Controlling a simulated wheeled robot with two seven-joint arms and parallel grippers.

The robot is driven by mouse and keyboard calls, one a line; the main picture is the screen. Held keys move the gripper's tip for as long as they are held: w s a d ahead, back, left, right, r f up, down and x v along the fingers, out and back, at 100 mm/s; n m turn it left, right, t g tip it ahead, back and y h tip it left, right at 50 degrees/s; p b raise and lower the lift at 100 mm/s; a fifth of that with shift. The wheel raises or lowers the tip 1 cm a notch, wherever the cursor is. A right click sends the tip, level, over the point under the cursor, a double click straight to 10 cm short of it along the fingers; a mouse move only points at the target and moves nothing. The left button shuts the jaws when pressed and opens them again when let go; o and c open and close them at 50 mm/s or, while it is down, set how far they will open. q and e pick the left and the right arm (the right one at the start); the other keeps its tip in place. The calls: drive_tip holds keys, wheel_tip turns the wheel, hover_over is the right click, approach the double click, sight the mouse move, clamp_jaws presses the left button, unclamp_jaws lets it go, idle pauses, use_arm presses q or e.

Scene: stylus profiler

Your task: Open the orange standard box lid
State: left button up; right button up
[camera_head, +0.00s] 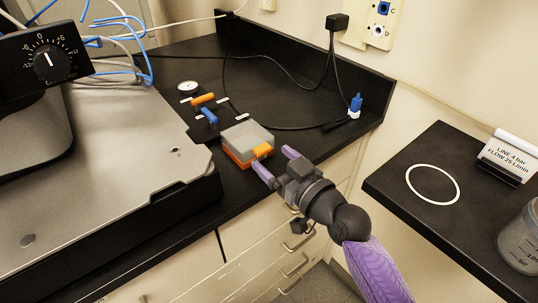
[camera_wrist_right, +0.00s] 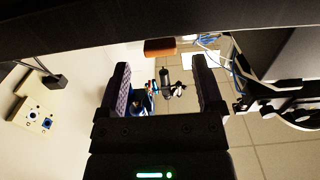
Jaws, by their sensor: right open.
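The orange standard box (camera_head: 236,157) sits near the front edge of the black counter. Its pale grey, see-through lid (camera_head: 248,137) is on top and looks shut. My right gripper (camera_head: 277,161) is open and empty at the front right of the box, its two purple fingers pointing toward it. One fingertip is close to the box's front corner; I cannot tell whether it touches. In the right wrist view, my right gripper (camera_wrist_right: 161,70) shows both fingers apart, with an orange-brown block (camera_wrist_right: 160,46), probably the box, beyond them. My left gripper is not in view.
A large grey instrument plate (camera_head: 90,190) fills the left. An orange piece (camera_head: 203,98), a blue piece (camera_head: 208,116) and a small gauge (camera_head: 187,87) lie behind the box. A side shelf (camera_head: 400,185) with a white ring stands at right. The counter behind is mostly clear, with cables.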

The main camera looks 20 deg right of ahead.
sight(250, 142)
drive_tip(key=shift+x, duration=1.3)
drive_tip(key=shift+c, duration=0.3)
clamp_jaws()
